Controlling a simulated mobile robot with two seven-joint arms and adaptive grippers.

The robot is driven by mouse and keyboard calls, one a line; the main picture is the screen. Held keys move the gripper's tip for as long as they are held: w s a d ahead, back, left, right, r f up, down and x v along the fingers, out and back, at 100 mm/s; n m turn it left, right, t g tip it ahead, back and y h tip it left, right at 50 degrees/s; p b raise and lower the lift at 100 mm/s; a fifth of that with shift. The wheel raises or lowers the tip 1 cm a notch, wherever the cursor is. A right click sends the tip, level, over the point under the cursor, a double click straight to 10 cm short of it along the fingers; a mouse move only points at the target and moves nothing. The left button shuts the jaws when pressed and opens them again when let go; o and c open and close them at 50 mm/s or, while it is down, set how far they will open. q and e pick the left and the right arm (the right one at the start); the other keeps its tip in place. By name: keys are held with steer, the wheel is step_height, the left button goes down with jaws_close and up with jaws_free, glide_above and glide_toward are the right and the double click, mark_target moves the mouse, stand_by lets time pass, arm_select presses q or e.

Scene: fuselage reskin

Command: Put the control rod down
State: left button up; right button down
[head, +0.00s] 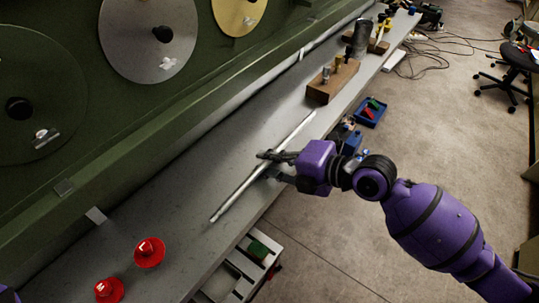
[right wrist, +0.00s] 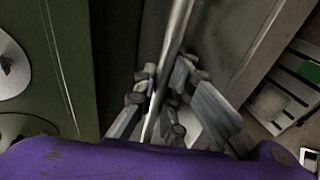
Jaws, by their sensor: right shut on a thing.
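The control rod (head: 238,192) is a long, thin silver bar. In the head view it lies slantwise along the grey bench (head: 170,215), from lower left to upper right. My right gripper (head: 268,163) is shut on the rod near its middle. In the right wrist view the rod (right wrist: 176,38) runs up between the fingers of the gripper (right wrist: 168,95). I cannot tell whether the rod touches the bench or is held just above it. My left gripper is not in view.
Two red knobs (head: 149,252) stand at the near left of the bench. A wooden block (head: 322,91) with fittings stands beyond the rod. A green panel (head: 60,170) with round discs borders the bench on the left.

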steer(key=c, duration=1.7)
jaws_free()
steer(key=shift+c, duration=0.2)
steer(key=shift+d, duration=0.1)
steer(key=v, duration=1.2)
